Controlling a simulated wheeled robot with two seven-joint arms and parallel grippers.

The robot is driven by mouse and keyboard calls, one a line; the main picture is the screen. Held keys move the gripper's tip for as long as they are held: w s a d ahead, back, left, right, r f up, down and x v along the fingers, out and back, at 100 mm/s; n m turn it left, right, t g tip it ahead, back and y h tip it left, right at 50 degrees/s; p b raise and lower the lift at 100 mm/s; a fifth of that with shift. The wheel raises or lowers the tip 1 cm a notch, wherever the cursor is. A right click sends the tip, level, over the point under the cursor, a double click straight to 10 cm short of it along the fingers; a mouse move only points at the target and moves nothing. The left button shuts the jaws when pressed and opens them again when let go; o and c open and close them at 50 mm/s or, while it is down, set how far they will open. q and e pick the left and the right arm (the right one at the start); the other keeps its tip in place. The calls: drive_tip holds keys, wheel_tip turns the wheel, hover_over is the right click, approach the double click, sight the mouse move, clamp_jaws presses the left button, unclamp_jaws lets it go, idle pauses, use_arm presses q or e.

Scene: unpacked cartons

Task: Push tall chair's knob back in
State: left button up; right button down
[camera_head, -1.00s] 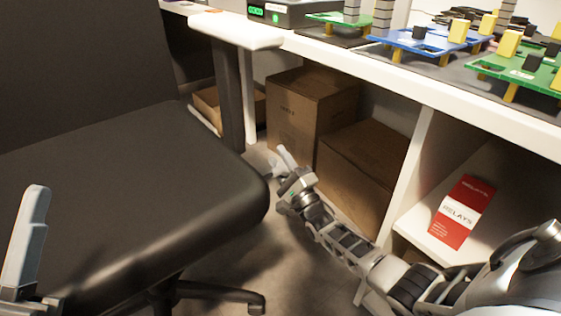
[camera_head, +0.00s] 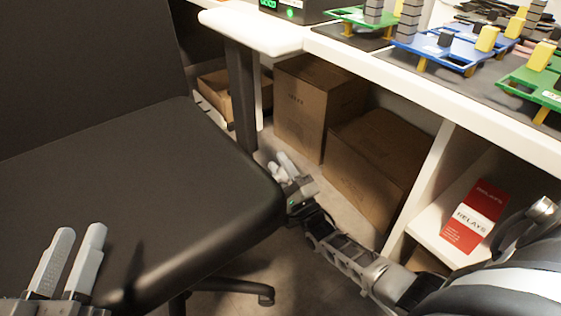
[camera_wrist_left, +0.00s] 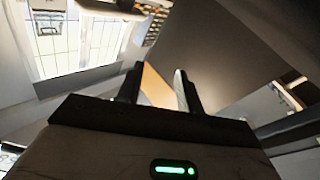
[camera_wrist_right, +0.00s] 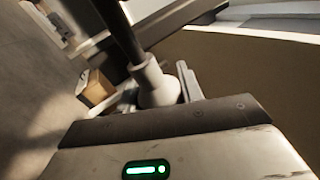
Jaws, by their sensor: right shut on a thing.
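The tall black chair, with its seat (camera_head: 130,180) and backrest (camera_head: 85,65), fills the left of the head view. My right gripper (camera_head: 280,166) is low beside the seat's right edge. In the right wrist view, a pale, flared knob (camera_wrist_right: 157,86) on a dark rod sits between the fingers of my right gripper (camera_wrist_right: 160,88), which is shut on it.
A white desk (camera_head: 400,80) with circuit boards stands at the right. Under it are cardboard cartons (camera_head: 305,105) and a shelf with a red relays box (camera_head: 473,215). The chair's armrest post (camera_head: 242,95) rises near my right gripper. A wheeled leg (camera_head: 235,287) lies below the seat.

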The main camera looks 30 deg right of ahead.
drive_tip(key=c, duration=0.9)
unclamp_jaws()
drive_tip(key=shift+a, duration=0.3)
drive_tip(key=shift+s+f, duration=0.1)
drive_tip(key=shift+s, duration=0.15)
use_arm(q)
drive_tip(key=shift+s+d+f+n+g+p, duration=0.1)
drive_tip(key=shift+s+f+n+g+p, duration=0.2)
drive_tip(key=shift+f, duration=0.25)
drive_tip(key=shift+s+d+f+n+g+p, duration=0.1)
drive_tip(key=shift+s+f+n+g+p, duration=0.1)
drive_tip(key=shift+f+n+g+p, duration=0.25)
drive_tip(key=shift+a, duration=0.1)
use_arm(e)
drive_tip(key=shift+v, duration=5.8)
use_arm(q)
drive_tip(key=shift+f, duration=0.1)
